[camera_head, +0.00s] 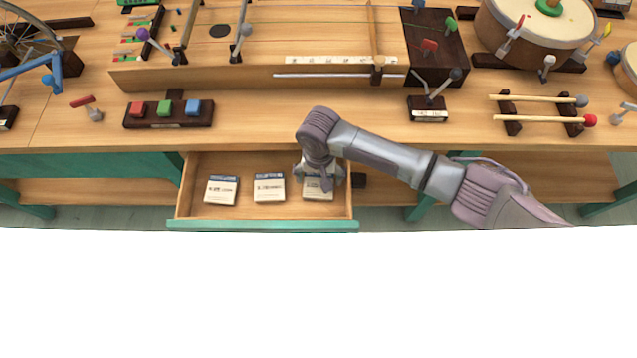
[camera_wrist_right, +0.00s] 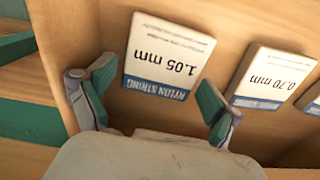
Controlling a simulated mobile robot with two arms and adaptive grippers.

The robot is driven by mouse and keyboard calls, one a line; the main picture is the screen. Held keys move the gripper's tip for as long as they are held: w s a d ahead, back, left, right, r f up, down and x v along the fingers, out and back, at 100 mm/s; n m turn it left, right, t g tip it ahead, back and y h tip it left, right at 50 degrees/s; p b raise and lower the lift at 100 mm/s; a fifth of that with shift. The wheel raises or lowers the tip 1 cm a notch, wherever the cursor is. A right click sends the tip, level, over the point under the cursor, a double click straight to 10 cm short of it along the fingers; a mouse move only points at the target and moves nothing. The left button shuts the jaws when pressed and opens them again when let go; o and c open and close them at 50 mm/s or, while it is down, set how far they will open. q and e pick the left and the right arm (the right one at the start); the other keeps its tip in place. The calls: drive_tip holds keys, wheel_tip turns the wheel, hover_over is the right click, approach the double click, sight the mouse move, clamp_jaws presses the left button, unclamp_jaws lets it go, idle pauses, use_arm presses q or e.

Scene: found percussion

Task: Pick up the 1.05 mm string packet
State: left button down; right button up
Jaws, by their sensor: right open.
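The 1.05 mm string packet (camera_wrist_right: 168,58) is white with a blue band reading "NYLON STRING", and appears upside down in the right wrist view. It lies flat in the open drawer, the rightmost of three packets in the head view (camera_head: 318,190), partly covered by my gripper. My right gripper (camera_wrist_right: 156,92) is open and empty, with its fingertips apart on either side of the packet's banded end. In the head view the right gripper (camera_head: 319,180) hangs over this packet; whether it touches cannot be told. My left gripper is not in view.
The 0.70 mm packet (camera_wrist_right: 271,78) lies beside it, the middle one in the head view (camera_head: 269,187); another packet (camera_head: 221,190) lies further left. The wooden drawer has a green front (camera_head: 262,225). The workbench (camera_head: 262,128) edge is close behind the gripper.

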drive_tip(key=shift+c, duration=0.2)
drive_tip(key=c, duration=0.7)
drive_tip(key=shift+o, duration=0.2)
drive_tip(key=shift+r, duration=0.15)
